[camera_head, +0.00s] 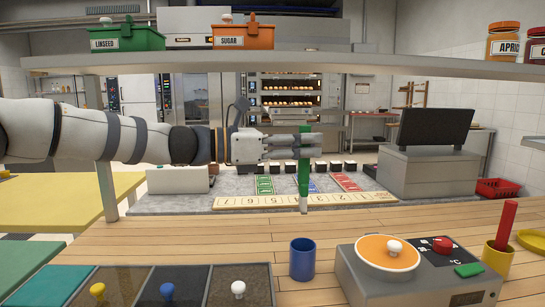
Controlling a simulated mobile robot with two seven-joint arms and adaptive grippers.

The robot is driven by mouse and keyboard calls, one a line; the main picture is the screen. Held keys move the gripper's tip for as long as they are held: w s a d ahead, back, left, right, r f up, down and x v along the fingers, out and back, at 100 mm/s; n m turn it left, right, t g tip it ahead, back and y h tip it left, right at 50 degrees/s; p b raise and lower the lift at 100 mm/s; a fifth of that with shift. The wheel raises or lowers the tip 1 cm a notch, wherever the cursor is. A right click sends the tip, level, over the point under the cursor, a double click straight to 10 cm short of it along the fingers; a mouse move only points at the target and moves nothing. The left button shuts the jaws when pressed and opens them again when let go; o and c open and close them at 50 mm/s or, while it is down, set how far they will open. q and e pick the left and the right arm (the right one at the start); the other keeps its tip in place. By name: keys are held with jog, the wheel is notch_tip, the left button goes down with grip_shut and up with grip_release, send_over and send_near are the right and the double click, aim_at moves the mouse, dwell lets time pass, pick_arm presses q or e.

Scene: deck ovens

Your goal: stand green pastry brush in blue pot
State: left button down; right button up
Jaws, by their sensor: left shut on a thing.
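The green pastry brush (304,178) hangs upright above the worktop, with its pale end pointing down. My left gripper (308,146) comes in from the left and is shut on its upper part. The blue pot (302,262) stands on the wooden worktop, below and nearer than the brush, almost straight under it in the picture. The pot's top is open and the brush is apart from it. My right gripper is not in view.
Right of the pot stands a grey device with an orange disc (388,253). Beyond it a yellow pot (497,258) holds a red-handled thing. Front left are lidded bins with knobs (238,288). A shelf (300,64) crosses above. The wood (200,238) left of the blue pot is clear.

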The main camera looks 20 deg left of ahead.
pick_arm(q)
jog(key=shift+w+d, duration=0.2)
jog(key=b, duration=0.1)
send_over(300, 202)
jog(key=f, duration=0.5)
jog(key=shift+w+d+f, duration=0.15)
jog(key=shift+d+f, duration=0.2)
jog(key=shift+f, duration=0.05)
jog(key=shift+f+b, duration=0.8)
jog(key=shift+f, duration=2.1)
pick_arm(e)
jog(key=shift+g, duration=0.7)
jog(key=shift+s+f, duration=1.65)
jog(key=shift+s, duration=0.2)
pick_arm(q)
jog(key=c, duration=1.4)
grip_release()
